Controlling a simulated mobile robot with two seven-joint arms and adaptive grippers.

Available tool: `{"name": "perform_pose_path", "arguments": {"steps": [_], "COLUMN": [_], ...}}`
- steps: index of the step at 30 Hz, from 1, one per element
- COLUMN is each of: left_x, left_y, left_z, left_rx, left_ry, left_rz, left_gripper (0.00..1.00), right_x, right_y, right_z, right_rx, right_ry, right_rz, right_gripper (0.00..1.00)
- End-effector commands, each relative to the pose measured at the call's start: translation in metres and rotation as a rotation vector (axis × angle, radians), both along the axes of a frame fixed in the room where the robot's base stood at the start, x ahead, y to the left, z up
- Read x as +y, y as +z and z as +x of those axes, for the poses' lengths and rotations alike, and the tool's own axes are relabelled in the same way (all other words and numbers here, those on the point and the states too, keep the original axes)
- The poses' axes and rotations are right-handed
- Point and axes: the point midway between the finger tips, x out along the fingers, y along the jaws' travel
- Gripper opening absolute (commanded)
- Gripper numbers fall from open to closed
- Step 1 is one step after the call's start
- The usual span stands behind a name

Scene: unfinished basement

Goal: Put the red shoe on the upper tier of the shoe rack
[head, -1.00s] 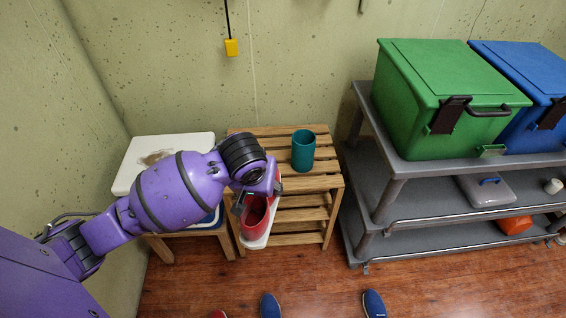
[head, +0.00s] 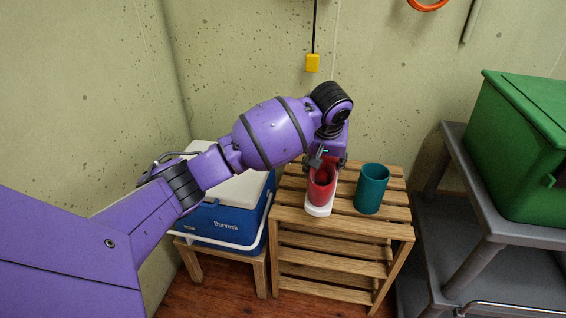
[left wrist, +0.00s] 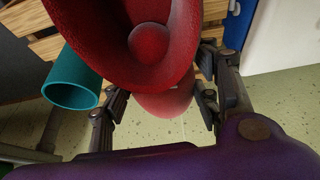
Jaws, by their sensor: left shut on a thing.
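The red shoe (head: 321,188) with a white sole is held by my left gripper (head: 326,160) at the upper tier of the wooden shoe rack (head: 345,228), left of a teal cup. The gripper is shut on the shoe's heel end, and the toe points toward the rack's front edge. I cannot tell whether the sole touches the slats. In the left wrist view the red shoe (left wrist: 140,45) fills the top middle, between the fingers of my left gripper (left wrist: 160,105). My right gripper is not in view.
The teal cup (head: 371,188) stands on the upper tier just right of the shoe. A blue cooler (head: 222,222) with a white lid sits on a wooden stool at left. A grey shelf (head: 462,150) with a green bin (head: 520,140) stands at right.

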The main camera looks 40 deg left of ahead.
Motion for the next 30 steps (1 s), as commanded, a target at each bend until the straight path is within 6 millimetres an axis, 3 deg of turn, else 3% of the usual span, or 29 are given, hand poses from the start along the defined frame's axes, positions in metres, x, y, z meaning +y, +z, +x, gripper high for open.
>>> {"name": "perform_pose_path", "arguments": {"steps": [4, 11, 20, 25, 30], "left_x": [0.034, 0.060, 0.073, 0.075, 0.074], "left_y": [-0.019, -0.058, -0.074, -0.104, -0.104], "left_z": [0.019, 0.033, 0.040, 0.040, 0.040], "left_rx": [-0.002, -0.002, -0.004, -0.001, -0.005], "left_ry": [0.004, 0.000, -0.001, -0.002, -0.003], "left_rz": [0.000, 0.000, 0.000, 0.003, 0.001], "left_gripper": [0.21, 0.21, 0.21, 0.21, 0.21], "right_x": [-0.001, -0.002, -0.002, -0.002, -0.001], "right_y": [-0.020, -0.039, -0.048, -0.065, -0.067], "right_z": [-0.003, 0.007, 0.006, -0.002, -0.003], "right_rx": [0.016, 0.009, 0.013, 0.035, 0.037], "right_ry": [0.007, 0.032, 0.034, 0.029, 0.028], "right_rz": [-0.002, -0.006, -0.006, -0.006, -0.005], "right_gripper": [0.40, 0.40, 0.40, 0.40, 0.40]}}
